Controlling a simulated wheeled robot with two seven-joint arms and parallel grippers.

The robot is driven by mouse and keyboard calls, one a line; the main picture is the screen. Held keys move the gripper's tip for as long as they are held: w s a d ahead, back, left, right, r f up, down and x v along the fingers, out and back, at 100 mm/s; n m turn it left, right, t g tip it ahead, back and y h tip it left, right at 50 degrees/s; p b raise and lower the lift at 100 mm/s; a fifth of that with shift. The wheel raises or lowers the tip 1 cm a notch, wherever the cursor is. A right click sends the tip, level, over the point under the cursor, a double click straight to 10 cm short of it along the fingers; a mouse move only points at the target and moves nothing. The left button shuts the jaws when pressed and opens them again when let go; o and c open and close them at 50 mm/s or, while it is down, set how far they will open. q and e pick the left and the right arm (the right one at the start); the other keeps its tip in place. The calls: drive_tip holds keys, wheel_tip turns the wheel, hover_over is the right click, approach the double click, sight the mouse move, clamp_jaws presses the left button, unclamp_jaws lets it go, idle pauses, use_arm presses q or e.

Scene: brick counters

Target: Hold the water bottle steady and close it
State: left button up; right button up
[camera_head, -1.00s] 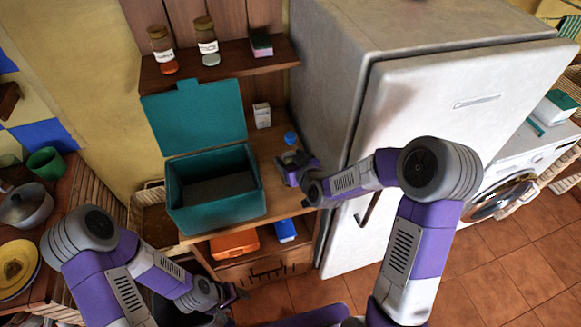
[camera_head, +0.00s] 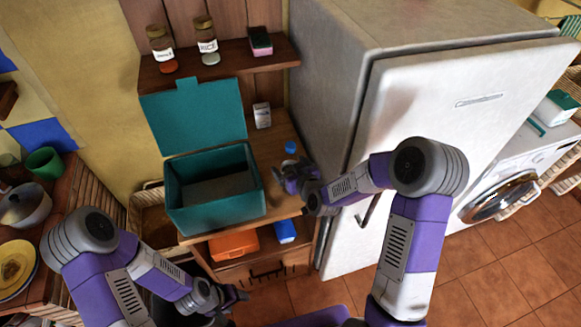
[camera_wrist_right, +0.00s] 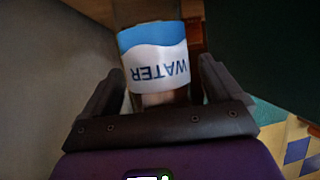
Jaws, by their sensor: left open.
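The water bottle shows in the right wrist view (camera_wrist_right: 155,50) with a blue and white label that reads WATER upside down. Its blue top (camera_head: 290,147) shows in the head view on the wooden counter, right of the teal box. My right gripper (camera_head: 286,176) is at the near side of the bottle. In the right wrist view its fingers stand on either side of the bottle, with a gap visible, so it looks open. The bottle's neck end is hidden there by the gripper. My left gripper (camera_head: 240,293) is open and empty, low in front of the counter.
An open teal box (camera_head: 215,215) stands left of the bottle, close to my right gripper. The white fridge (camera_head: 430,110) is close on the right. A small white carton (camera_head: 262,115) stands behind. A shelf (camera_head: 222,62) with jars hangs above.

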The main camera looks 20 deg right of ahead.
drive_tip(key=p+v, duration=1.2)
drive_tip(key=shift+r+p, duration=0.25)
drive_tip(key=shift+p, duration=0.1)
idle(0.5)
idle(0.4)
drive_tip(key=s+a+f+m+g, duration=0.2)
drive_tip(key=s+a+f+g, duration=0.2)
drive_tip(key=s+f+g, duration=0.2)
drive_tip(key=s+a+f+m+g+y, duration=0.1)
drive_tip(key=s+a+f+m+g, duration=0.2)
drive_tip(key=s+f+g, duration=0.4)
drive_tip(key=s+a+f, duration=0.1)
drive_tip(key=s+f, duration=0.1)
drive_tip(key=s, duration=0.2)
drive_tip(key=shift+s+y, duration=0.3)
drive_tip(key=shift+s, duration=0.05)
